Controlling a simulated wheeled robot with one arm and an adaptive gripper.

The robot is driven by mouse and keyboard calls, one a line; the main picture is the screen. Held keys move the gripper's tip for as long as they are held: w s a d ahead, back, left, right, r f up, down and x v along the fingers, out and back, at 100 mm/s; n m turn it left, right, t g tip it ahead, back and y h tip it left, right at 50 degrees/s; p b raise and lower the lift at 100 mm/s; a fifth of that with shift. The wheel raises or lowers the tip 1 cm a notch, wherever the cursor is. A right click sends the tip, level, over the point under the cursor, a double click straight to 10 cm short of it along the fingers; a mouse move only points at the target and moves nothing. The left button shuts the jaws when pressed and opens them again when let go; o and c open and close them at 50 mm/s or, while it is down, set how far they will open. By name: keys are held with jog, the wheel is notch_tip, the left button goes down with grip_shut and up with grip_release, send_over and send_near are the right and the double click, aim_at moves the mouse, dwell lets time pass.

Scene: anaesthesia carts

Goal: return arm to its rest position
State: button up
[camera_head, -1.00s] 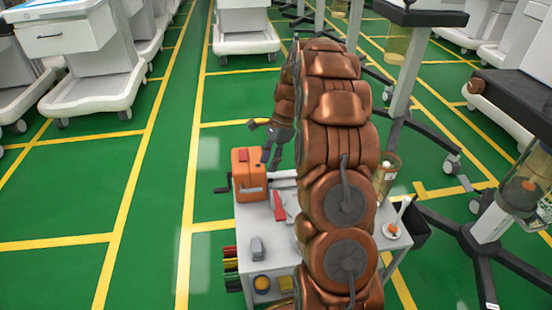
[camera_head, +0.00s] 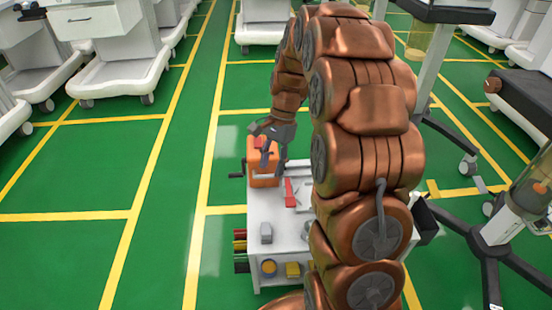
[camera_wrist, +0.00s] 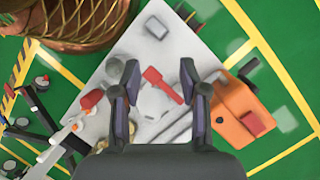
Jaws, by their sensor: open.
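My gripper (camera_head: 268,150) hangs at the end of my copper-coloured arm, above the back left of a white workbench cart (camera_head: 255,210) in the head view. In the wrist view my gripper (camera_wrist: 159,95) has its two fingers spread apart with nothing held between them. A red-handled tool (camera_wrist: 162,85) lies on the cart top below the fingers, apart from them. My arm hides the right part of the cart in the head view.
An orange box (camera_head: 262,178) with a crank stands at the cart's back left, close to my gripper. White carts (camera_head: 118,55) line the upper left. A dark-legged stand (camera_head: 495,240) is on the right. The green floor left of the cart is clear.

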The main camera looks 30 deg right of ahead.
jog(key=shift+s+a+r, duration=0.2)
jog(key=shift+s+a, duration=0.15)
jog(key=shift+s, duration=0.15)
jog(key=shift+r, duration=0.1)
jog(key=s+a+r+n+h+p, duration=0.1)
jog(key=s+a+r+n+p, duration=0.2)
jog(key=s+r+p, duration=0.6)
jog(key=s+a+r+n+h+p, duration=0.1)
jog(key=s+a+r+n+p, duration=0.2)
jog(key=s+r+n+p, duration=0.3)
jog(key=s+a+r+n+h+p, duration=0.1)
jog(key=s+a+r+n+p, duration=0.3)
jog(key=s+r+p, duration=0.7)
jog(key=shift+s+r+n+h+p, duration=0.5)
jog(key=shift+r+p, duration=2.6)
jog(key=shift+r, duration=2)
jog(key=shift+w, duration=0.1)
